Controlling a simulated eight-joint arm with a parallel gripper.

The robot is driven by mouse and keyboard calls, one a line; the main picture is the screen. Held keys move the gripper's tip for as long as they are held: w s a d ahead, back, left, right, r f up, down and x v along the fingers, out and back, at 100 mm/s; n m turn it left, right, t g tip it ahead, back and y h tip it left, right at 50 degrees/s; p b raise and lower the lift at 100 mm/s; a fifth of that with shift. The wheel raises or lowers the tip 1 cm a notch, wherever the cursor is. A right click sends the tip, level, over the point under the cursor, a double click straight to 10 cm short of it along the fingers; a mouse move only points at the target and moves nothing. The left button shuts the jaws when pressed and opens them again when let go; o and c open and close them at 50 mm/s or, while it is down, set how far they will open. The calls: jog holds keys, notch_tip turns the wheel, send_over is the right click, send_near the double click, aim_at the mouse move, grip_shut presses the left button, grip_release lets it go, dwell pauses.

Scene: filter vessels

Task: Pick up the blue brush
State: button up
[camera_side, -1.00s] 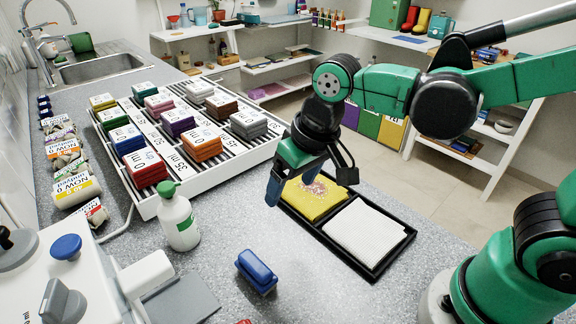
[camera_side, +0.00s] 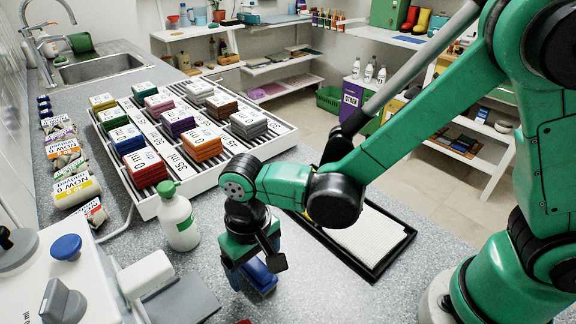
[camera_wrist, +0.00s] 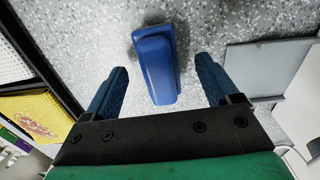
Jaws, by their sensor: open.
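The blue brush (camera_side: 261,277) lies on the speckled grey counter, partly hidden behind my gripper in the side view. In the wrist view the brush (camera_wrist: 157,64) lies lengthwise between my two fingers, nearer their tips and beyond. My gripper (camera_side: 252,284) points down right at the brush in the side view. In the wrist view my gripper (camera_wrist: 162,80) is open, with a gap of counter on each side of the brush. No contact with the brush shows. The exact height of the fingertips above the counter is hard to tell.
A white bottle with a green cap (camera_side: 178,218) stands close left of my gripper. A black tray (camera_side: 405,243) with cloths lies to the right. A rack (camera_side: 222,172) of coloured stacks is behind. A grey plate (camera_side: 186,302) lies at front left, beside white equipment (camera_side: 92,268).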

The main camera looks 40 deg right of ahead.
aim_at(255, 263)
jog(key=shift+f, duration=0.15)
grip_shut()
dwell(0.4)
notch_tip(255, 263, up, 20)
dwell(0.4)
